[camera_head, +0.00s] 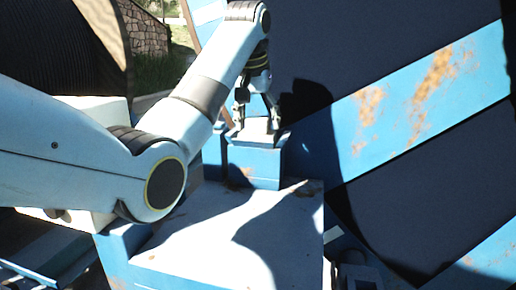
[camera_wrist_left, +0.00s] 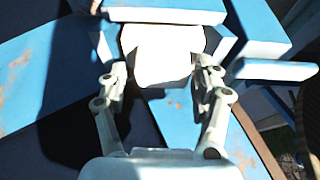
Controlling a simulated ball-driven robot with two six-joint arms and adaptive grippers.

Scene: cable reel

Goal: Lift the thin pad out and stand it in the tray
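My left gripper (camera_head: 258,122) points down over a small blue block-like holder (camera_head: 254,165) with a pale top. In the left wrist view my left gripper (camera_wrist_left: 160,80) has its fingers spread wide, one on each side of a white, bright piece (camera_wrist_left: 163,52). This piece may be the thin pad; its thickness is not clear. The fingers are close to its sides, and I cannot tell whether they touch it. No tray can be made out with certainty. My right gripper is not in view.
A flat pale platform (camera_head: 215,255) with rusty edges lies in front of the holder, bare and partly shadowed. A large dark reel face with rusty blue beams (camera_head: 420,100) rises close on the right. A stone wall (camera_head: 145,35) stands far behind.

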